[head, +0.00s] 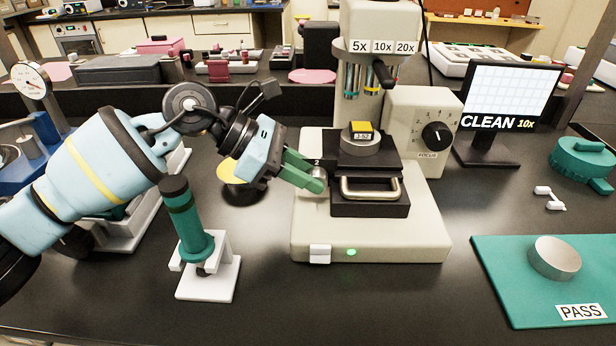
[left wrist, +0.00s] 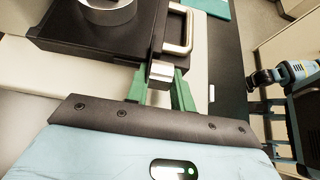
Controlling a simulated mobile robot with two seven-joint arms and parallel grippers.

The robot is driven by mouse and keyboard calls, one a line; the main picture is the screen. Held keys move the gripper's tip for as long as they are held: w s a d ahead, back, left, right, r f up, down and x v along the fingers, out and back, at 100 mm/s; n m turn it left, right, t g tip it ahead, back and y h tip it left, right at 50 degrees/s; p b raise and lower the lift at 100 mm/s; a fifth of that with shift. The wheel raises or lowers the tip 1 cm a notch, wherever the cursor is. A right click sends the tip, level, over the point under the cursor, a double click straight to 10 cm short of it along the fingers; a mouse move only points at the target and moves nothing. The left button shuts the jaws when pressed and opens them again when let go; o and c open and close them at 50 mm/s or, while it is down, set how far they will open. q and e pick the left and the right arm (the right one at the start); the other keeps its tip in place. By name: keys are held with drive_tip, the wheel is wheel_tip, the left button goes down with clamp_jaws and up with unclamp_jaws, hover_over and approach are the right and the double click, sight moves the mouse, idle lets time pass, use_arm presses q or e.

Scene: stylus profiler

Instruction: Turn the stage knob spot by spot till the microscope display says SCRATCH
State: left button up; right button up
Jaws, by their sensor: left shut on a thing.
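The microscope display (head: 507,97) stands on the right and reads CLEAN 10x, with a pale grid above the words. The microscope (head: 373,25) carries 5x, 10x and 20x labels. Its black stage (head: 370,205) holds a round grey piece (head: 362,142) with a yellow top. The silver stage knob (head: 319,172) is at the stage's left side, with a "2" above it. My left gripper (head: 309,178) has its green fingers shut on the knob, which shows between them in the left wrist view (left wrist: 160,73). My right gripper is not seen.
A focus dial (head: 437,135) is on the box right of the stage. A green-handled tool in a white stand (head: 208,275) is close to my left arm. A teal mat (head: 500,285) with a grey dish (head: 555,258) and PASS label lies at the right front.

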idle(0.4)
use_arm(q)
drive_tip(key=o, duration=1)
drive_tip(key=shift+b+v, duration=0.35)
drive_tip(key=shift+v, duration=3.55)
drive_tip(key=shift+a+f, duration=0.1)
drive_tip(key=shift+f, duration=0.1)
